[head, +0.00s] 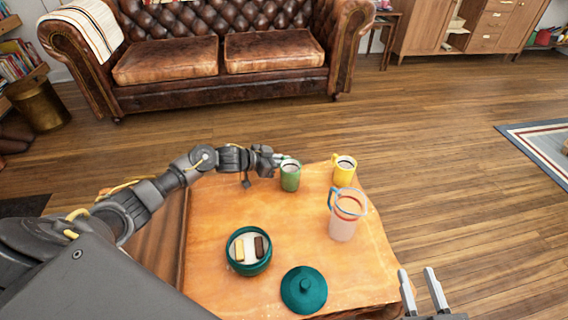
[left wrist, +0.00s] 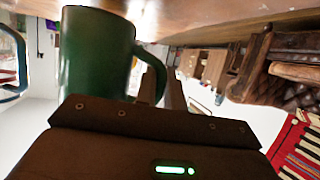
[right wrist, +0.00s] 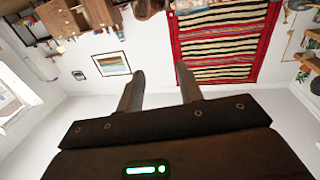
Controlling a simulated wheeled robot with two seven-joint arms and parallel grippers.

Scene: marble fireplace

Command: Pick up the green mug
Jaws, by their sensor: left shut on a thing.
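The green mug (head: 290,178) is upright at the far edge of the wooden table, with dark contents showing inside its rim. My left gripper (head: 279,160) reaches it from the left and is shut on its handle. In the left wrist view the mug (left wrist: 95,55) fills the upper left, with its handle (left wrist: 156,72) at the fingers. I cannot tell whether the mug's base touches the table. My right gripper (head: 421,287) is open and empty off the table's near right corner; its spread fingers also show in the right wrist view (right wrist: 160,88).
On the table (head: 215,205) stand a yellow mug (head: 344,173) right of the green mug, a clear pitcher (head: 343,226), a teal bowl (head: 238,266) holding light and dark pieces, and a teal lid (head: 304,291). A brown leather sofa (head: 168,60) stands beyond, across open floor.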

